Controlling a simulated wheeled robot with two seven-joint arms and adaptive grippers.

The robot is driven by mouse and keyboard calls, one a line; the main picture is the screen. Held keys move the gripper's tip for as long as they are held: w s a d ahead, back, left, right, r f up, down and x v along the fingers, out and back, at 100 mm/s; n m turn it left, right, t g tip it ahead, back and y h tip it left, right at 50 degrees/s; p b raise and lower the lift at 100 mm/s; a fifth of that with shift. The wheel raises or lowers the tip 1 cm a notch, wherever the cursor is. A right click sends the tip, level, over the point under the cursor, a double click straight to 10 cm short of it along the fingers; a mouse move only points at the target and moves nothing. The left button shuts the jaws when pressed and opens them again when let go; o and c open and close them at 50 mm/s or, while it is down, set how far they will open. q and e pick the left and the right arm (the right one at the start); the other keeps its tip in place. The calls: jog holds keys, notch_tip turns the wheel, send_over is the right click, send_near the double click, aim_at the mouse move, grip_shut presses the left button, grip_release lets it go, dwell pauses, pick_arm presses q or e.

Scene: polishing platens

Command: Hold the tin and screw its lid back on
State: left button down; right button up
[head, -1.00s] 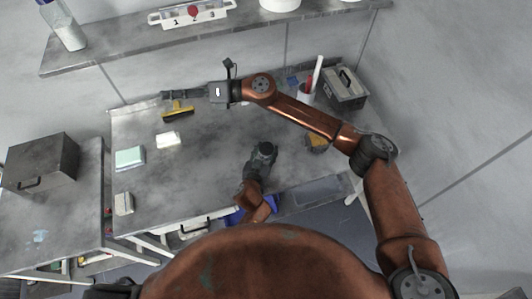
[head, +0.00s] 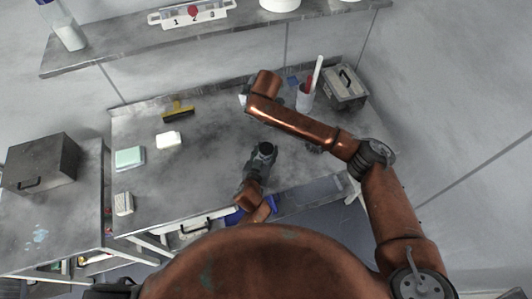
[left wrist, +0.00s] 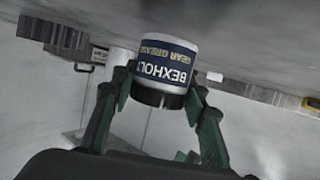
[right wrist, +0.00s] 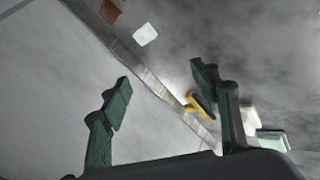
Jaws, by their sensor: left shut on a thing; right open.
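The tin (left wrist: 168,60), white with a dark blue label reading BEXHOLZ GEAR GREASE, appears upside down in the left wrist view. My left gripper (left wrist: 160,88) is shut on it, with green fingers on both sides. In the head view, my left gripper (head: 263,152) is over the front middle of the bench, with a dark round top there. My right gripper (right wrist: 160,90) is open and empty in the right wrist view. In the head view it is mostly hidden behind my own arm. I cannot make out the lid for certain; a dark ribbed object (left wrist: 70,40) lies beyond the tin.
The bench (head: 205,165) has a yellow squeegee (head: 178,110), a white block (head: 168,139) and a green-and-white sponge (head: 130,158) at left. A cup with tools (head: 304,98) and a grey caddy (head: 345,88) stand at back right. The bench's left middle is clear.

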jog(key=s+d+f+g+h, duration=0.2)
jog(key=s+d+f+g, duration=0.15)
jog(key=s, duration=0.25)
jog(key=g+h, duration=0.1)
jog(key=g, duration=0.2)
send_over(267, 148)
jog(key=shift+a+f, duration=0.1)
jog(key=shift+f, duration=0.6)
jog(key=shift+f, duration=0.1)
jog(key=shift+f, duration=3.95)
jog(key=shift+c, duration=0.7)
